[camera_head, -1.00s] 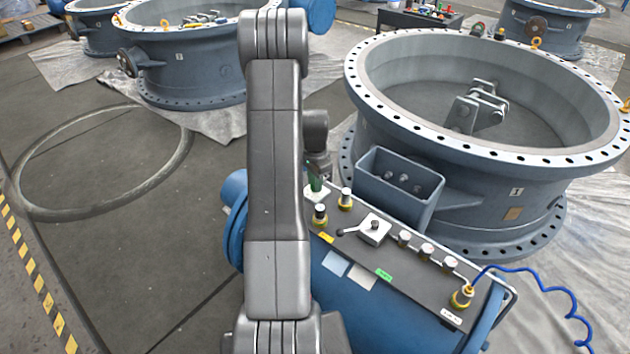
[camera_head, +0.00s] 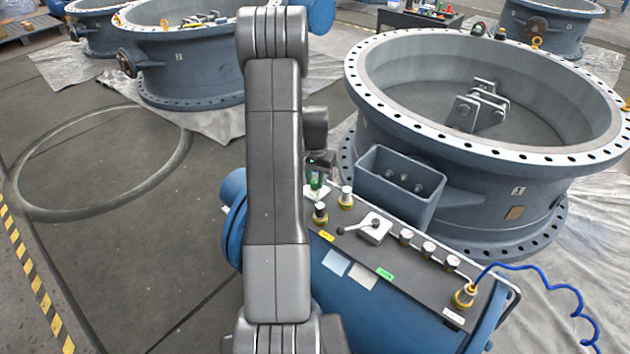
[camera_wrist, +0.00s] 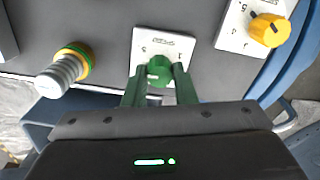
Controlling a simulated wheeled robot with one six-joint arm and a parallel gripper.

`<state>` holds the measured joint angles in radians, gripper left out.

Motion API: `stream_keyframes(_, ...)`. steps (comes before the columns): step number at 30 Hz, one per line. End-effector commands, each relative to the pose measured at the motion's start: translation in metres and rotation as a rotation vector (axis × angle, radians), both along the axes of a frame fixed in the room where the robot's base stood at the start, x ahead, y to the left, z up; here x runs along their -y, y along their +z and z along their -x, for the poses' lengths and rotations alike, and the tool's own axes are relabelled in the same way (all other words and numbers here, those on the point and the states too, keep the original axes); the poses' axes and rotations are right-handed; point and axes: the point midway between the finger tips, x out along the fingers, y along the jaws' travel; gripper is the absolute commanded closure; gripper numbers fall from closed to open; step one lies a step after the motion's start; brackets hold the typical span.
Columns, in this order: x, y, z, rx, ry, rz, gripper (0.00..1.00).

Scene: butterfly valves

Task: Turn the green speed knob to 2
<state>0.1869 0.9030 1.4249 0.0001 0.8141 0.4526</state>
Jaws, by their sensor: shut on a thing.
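The green speed knob (camera_wrist: 160,68) sits on a white plate (camera_wrist: 176,43) with printed digits, in the upper middle of the wrist view. My gripper (camera_wrist: 160,78) has its two green fingers on either side of the knob, shut on it. The knob's lower part is partly hidden by the fingers, and I cannot tell which digit it points at. In the head view my gripper (camera_head: 316,180) is at the far left end of the panel, mostly behind my arm, with the knob hidden there.
A yellow knob (camera_wrist: 269,29) on its own white plate is close at the right in the wrist view. A brass-and-grey fitting (camera_wrist: 66,70) stands at the left. In the head view the panel also holds a lever valve (camera_head: 374,229), and a large flanged valve body (camera_head: 470,150) stands behind.

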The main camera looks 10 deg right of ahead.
Motion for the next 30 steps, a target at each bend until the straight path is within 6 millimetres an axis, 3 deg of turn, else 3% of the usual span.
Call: stream_keyframes(30,-0.0002,0.0002,-0.0008,0.003,0.965,0.001,0.98)
